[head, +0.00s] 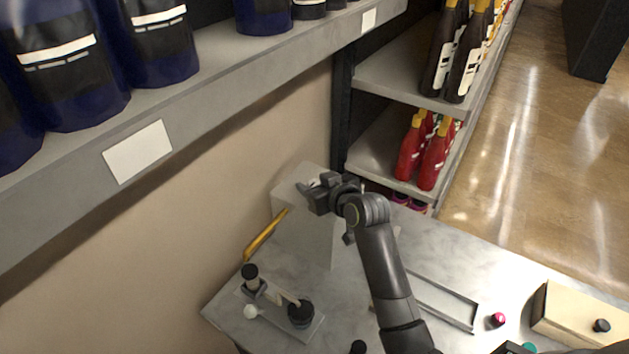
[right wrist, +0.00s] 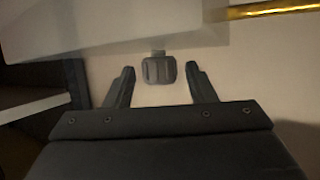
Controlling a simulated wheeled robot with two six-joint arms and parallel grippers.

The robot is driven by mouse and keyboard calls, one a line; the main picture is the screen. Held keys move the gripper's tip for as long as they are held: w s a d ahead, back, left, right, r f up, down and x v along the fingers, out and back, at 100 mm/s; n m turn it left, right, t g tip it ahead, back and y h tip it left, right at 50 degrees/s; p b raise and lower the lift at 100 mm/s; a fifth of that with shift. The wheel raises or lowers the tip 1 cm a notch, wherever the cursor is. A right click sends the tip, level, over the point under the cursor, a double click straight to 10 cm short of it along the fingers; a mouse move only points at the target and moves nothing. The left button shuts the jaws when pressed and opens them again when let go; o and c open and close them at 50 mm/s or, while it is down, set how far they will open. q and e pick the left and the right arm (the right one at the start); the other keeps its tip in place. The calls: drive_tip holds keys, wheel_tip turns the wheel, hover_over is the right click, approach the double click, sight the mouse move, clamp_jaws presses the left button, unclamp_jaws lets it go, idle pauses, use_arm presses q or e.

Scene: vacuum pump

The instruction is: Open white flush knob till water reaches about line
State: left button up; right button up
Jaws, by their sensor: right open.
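A pale, box-shaped tank (head: 300,232) stands on the marble table against the wall. My right gripper (head: 312,192) is over the tank's top in the head view, fingers apart and empty. In the right wrist view, a small grey ribbed knob (right wrist: 159,70) on a short stem sits ahead of and between the open fingertips (right wrist: 160,82), with gaps on both sides. The tank's pale body (right wrist: 110,35) is behind it. A small white round knob (head: 250,311) is beside a plate-mounted fitting with black knobs (head: 300,313). I cannot make out a water line.
A gold rod (head: 265,235) leans left of the tank and also crosses the right wrist view (right wrist: 270,10). A grey tray (head: 440,302), a pink-red cap (head: 498,320) and a beige block (head: 580,315) lie at right. A shelf (head: 235,75) with bottles overhangs the wall.

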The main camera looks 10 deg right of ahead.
drive_tip(key=shift+w+a+f, duration=0.1)
drive_tip(key=shift+w, duration=0.15)
drive_tip(key=c, duration=1)
drive_tip(key=shift+o, duration=0.2)
